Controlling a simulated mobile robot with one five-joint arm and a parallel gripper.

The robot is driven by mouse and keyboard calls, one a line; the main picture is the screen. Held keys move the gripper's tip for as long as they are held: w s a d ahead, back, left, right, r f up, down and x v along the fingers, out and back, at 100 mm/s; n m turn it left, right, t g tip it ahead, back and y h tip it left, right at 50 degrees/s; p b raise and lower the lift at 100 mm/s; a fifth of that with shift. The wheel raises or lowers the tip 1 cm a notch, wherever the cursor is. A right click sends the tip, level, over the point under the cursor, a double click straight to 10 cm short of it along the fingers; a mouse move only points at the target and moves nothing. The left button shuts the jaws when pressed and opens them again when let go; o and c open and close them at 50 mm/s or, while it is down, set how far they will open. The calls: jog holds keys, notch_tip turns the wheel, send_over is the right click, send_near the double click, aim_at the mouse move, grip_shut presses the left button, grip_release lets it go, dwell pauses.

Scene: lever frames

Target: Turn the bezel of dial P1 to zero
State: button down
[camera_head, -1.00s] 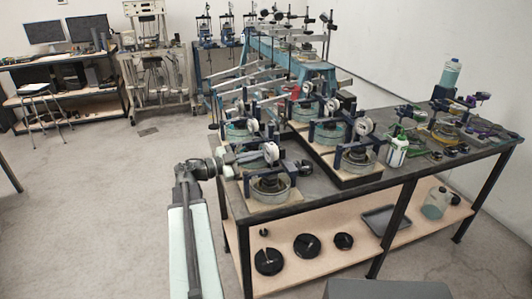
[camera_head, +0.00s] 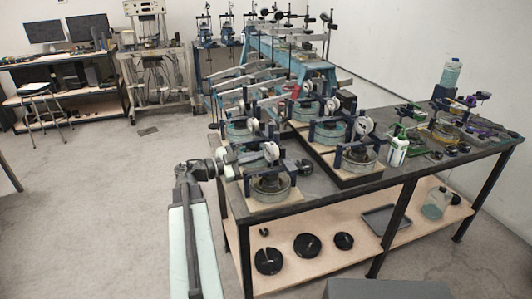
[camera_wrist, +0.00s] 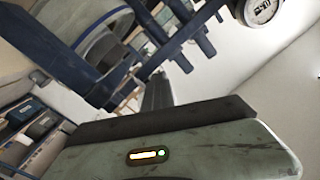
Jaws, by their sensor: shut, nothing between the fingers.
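Several round white-faced dials stand on the blue frames on the bench. The nearest dial (camera_head: 271,151) is on the front-left frame in the head view; I cannot read a label, so I cannot tell which is P1. My gripper (camera_head: 232,162) is just left of that dial and apart from it. In the wrist view, part of a dial (camera_wrist: 262,8) shows at the top right, cut off by the picture edge. My gripper's pale body fills the bottom there, with its dark shut fingers (camera_wrist: 156,92) pointing away, nothing between them. The bezel's reading is too small to tell.
Blue frame bars (camera_wrist: 70,45) fill the upper left of the wrist view, close to my gripper. More dial frames (camera_head: 330,125) crowd the bench behind. Green and purple devices (camera_head: 445,125) stand at the right. Open floor (camera_head: 100,220) lies left of the bench.

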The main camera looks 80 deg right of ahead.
aim_at(244, 176)
jog(key=shift+s+a+f, duration=0.15)
jog(key=shift+a+f, duration=0.05)
jog(key=shift+f, duration=0.05)
jog(key=shift+s+a+f+b, duration=0.2)
jog(key=shift+a+f+b, duration=0.1)
jog(key=shift+a+b, duration=0.15)
jog(key=shift+s+a+f, duration=0.2)
jog(key=shift+s+a, duration=0.1)
jog(key=shift+a, duration=0.1)
jog(key=shift+s+a, duration=0.15)
jog(key=shift+a, duration=0.1)
jog(key=shift+b, duration=0.3)
jog(key=shift+f+b, duration=0.4)
jog(key=shift+f, duration=0.05)
jog(key=shift+v, duration=3.05)
